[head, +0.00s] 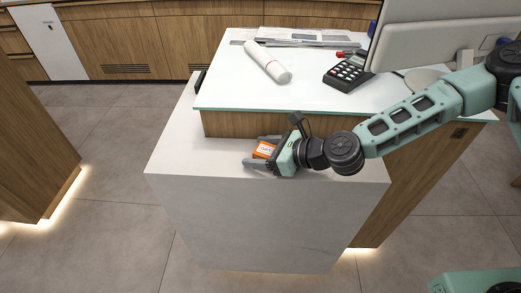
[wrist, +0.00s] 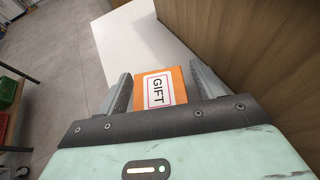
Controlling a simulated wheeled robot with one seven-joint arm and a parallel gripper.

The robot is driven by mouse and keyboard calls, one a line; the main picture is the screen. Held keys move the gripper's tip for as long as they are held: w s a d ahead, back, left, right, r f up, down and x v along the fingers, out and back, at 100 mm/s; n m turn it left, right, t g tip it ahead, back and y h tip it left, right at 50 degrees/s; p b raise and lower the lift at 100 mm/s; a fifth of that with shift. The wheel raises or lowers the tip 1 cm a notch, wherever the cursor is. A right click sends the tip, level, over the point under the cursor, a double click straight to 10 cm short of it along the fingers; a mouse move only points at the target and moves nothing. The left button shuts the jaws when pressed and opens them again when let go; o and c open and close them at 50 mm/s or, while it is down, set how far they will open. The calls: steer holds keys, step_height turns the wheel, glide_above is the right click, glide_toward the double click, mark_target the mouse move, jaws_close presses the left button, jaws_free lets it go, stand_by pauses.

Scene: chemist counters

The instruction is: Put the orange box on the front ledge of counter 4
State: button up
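The orange box (head: 264,150), with a white label, is at the white front ledge (head: 190,160) of the counter and appears to rest on it. The wrist view shows the box (wrist: 160,90) with its label reading GIFT. My gripper (head: 254,151) is low over the ledge, one finger on each side of the box. In the wrist view the gripper (wrist: 159,76) is open, with a gap between each finger and the box. The box's underside and near end are hidden. No counter number shows.
A wooden panel (head: 255,124) rises behind the ledge. The ledge is bare left and right of the gripper.

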steer(key=shift+r, duration=0.1)
steer(key=shift+d+r, duration=0.1)
steer(key=shift+r, duration=0.05)
steer(key=v, duration=1.1)
steer(key=shift+s+d+r, duration=0.1)
steer(key=shift+s+d, duration=0.15)
steer(key=shift+d, duration=0.05)
steer(key=s+d+f+n+g+h, duration=0.1)
steer(key=s+f+n+g+h, duration=0.4)
steer(key=s+n, duration=0.8)
steer(key=s+d+r+n+h, duration=0.2)
steer(key=s+r+n+h, duration=0.1)
steer(key=r+n, duration=0.4)
steer(key=s+d+r+n+h, duration=0.2)
steer(key=s+r+n+h, duration=0.1)
steer(key=r+n, duration=0.5)
steer(key=shift+s+n+h, duration=0.15)
steer(key=shift+n+h, duration=0.15)
steer(key=shift+n, duration=0.9)
